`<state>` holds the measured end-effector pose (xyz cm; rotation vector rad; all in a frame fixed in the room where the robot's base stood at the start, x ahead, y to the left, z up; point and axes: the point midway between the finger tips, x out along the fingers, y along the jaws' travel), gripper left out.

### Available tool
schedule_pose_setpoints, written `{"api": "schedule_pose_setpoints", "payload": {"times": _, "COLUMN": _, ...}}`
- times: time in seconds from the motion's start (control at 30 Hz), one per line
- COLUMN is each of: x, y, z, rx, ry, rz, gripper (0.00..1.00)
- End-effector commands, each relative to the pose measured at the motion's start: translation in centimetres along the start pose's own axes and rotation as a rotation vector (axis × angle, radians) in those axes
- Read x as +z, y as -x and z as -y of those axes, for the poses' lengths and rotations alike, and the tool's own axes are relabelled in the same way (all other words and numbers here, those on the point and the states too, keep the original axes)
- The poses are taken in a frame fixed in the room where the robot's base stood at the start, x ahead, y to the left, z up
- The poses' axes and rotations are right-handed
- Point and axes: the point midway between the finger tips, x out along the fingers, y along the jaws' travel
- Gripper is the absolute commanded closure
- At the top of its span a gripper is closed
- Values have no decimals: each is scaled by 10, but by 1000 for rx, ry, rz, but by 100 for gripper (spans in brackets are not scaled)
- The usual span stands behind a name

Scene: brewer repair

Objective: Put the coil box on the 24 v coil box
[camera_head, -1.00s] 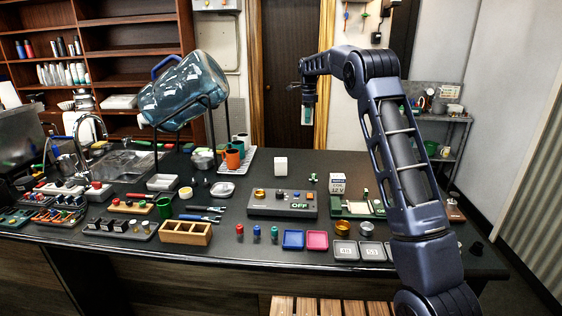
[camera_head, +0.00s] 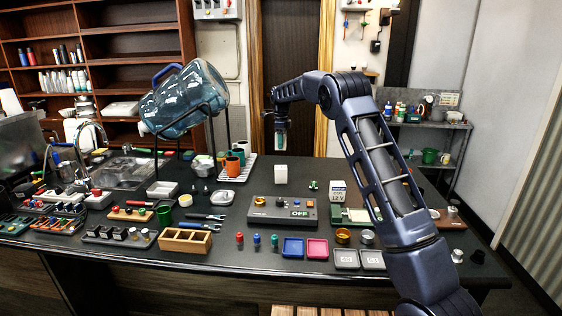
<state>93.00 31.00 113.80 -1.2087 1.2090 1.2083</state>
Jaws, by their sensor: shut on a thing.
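My gripper (camera_head: 281,143) points down above the counter, above and apart from a plain white box (camera_head: 281,174). It is shut on a small pale-green thing, too small to identify. The white box stands upright on the counter behind the grey switch panel; I see no label on it. A white and dark-blue coil box (camera_head: 338,192) with "12 V" on its front stands at the right, by a green fixture (camera_head: 348,214). I cannot make out a box marked 24 V.
A grey panel (camera_head: 270,211) reading "OFF" lies in front of the white box. Blue and pink trays (camera_head: 317,248) lie near the front edge. A large water bottle (camera_head: 185,98) on a stand rises at the left. Bare counter surrounds the white box.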

Motion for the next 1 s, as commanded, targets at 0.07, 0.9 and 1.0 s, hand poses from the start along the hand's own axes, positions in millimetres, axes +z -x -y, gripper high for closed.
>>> {"api": "schedule_pose_setpoints", "payload": {"times": 0.07, "x": 0, "y": -18, "z": 0, "rx": 3, "ry": 0, "rz": -1, "gripper": 72}}
{"api": "schedule_pose_setpoints", "payload": {"times": 0.9, "x": 0, "y": -97, "z": 0, "rx": -1, "ry": 0, "rz": 1, "gripper": 72}}
{"api": "schedule_pose_setpoints", "payload": {"times": 1.0, "x": 0, "y": -97, "z": 0, "rx": 0, "ry": 0, "rz": 0, "gripper": 72}}
